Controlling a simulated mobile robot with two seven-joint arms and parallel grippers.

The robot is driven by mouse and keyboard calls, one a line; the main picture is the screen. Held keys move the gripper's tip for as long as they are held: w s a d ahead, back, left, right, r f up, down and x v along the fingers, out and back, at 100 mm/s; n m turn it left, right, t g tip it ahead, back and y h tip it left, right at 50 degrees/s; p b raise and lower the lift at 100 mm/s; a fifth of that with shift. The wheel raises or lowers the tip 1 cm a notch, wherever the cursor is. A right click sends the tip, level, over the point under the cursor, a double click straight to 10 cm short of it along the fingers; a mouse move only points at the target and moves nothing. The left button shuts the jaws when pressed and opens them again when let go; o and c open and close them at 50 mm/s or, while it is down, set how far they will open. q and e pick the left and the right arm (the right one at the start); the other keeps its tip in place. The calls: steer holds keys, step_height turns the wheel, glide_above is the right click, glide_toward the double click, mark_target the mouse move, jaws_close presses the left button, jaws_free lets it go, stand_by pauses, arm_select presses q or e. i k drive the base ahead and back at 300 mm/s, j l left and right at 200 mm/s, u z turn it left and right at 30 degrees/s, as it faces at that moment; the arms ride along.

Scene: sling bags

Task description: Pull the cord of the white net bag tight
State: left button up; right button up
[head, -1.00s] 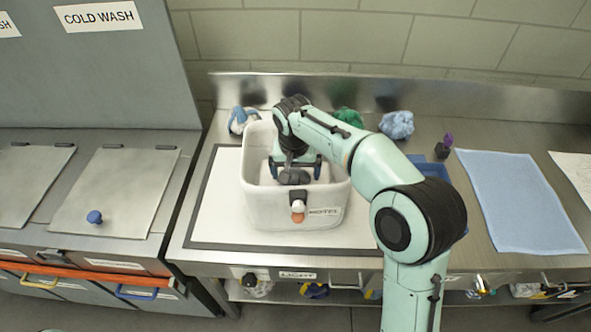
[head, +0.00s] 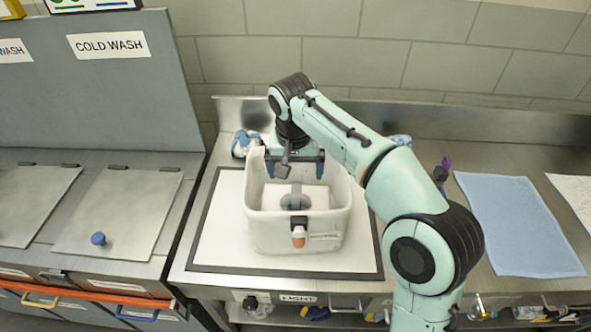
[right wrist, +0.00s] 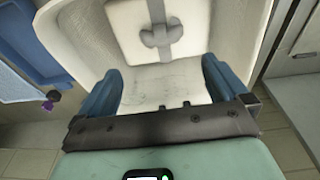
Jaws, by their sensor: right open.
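The white bag (head: 268,235) stands upright and open-topped on the white mat, with a printed label on its front. An orange and white toggle (head: 299,238) hangs at the front, below a dark piece at the rim. Inside lies a white bundle (head: 318,197) with a grey knotted band (head: 295,198); it also shows in the right wrist view (right wrist: 125,25). My right gripper (head: 295,174) is open and empty, above the back part of the bag. Its blue fingers (right wrist: 162,70) are apart with nothing between them in the right wrist view. My left gripper is out of view.
A dark-bordered white mat (head: 215,225) lies under the bag. A blue cloth (head: 520,220) lies at right, and a blue and white bundle (head: 244,143) sits behind the bag.

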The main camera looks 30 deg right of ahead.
mark_target(298, 243)
steer(key=k, duration=1)
